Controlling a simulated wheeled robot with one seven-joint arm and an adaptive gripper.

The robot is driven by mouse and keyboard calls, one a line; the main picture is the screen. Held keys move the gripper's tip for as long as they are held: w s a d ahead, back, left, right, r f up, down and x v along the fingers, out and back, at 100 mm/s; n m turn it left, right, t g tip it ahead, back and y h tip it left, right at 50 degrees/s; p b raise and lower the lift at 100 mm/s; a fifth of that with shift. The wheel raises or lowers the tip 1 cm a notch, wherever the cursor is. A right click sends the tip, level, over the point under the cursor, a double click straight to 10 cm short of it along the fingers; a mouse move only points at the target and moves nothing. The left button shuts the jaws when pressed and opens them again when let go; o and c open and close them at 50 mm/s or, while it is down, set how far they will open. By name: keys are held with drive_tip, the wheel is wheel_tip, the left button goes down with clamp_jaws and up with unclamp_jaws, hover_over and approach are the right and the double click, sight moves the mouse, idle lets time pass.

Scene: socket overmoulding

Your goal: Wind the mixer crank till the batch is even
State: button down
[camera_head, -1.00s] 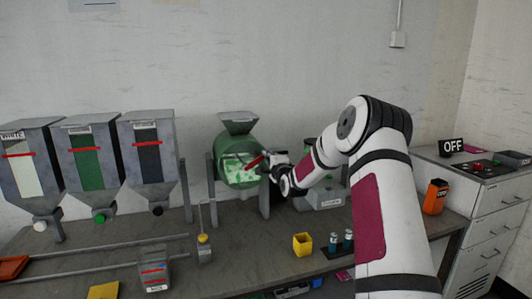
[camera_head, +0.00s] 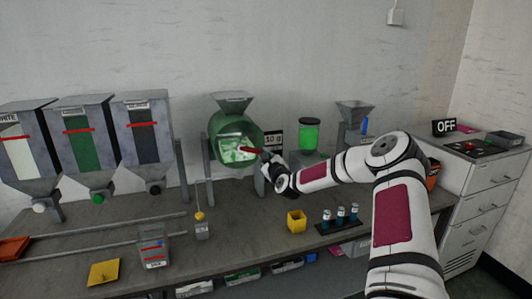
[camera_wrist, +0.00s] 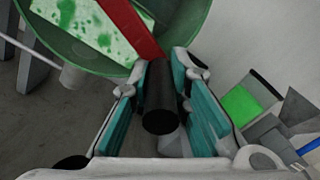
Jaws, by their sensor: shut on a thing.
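The green mixer drum (camera_head: 222,142) stands on posts at the back of the bench, under a grey hopper. Its window shows pale and green patches mixed unevenly. The red crank arm (camera_head: 250,149) lies across the drum's front and points right, slightly down. In the wrist view the red crank arm (camera_wrist: 134,27) runs to a black handle (camera_wrist: 159,100) between the teal finger pads. My gripper (camera_head: 268,163) is at the drum's right side, shut on the crank handle. The gripper also shows in the wrist view (camera_wrist: 160,95).
Three grey feed bins (camera_head: 148,140) stand at the left. A yellow cup (camera_head: 296,222) and a rack of small vials (camera_head: 340,224) are on the bench front. A lit green container (camera_head: 309,137) stands behind my arm. An OFF sign (camera_head: 444,127) is on the right cabinet.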

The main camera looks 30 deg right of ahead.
drive_tip(key=shift+a+f+m, duration=0.2)
drive_tip(key=shift+f+m, duration=0.6)
drive_tip(key=shift+m, duration=0.2)
drive_tip(key=shift+f, duration=0.1)
drive_tip(key=c, duration=1.5)
unclamp_jaws()
drive_tip(key=shift+a, duration=0.15)
drive_tip(key=v, duration=1.2)
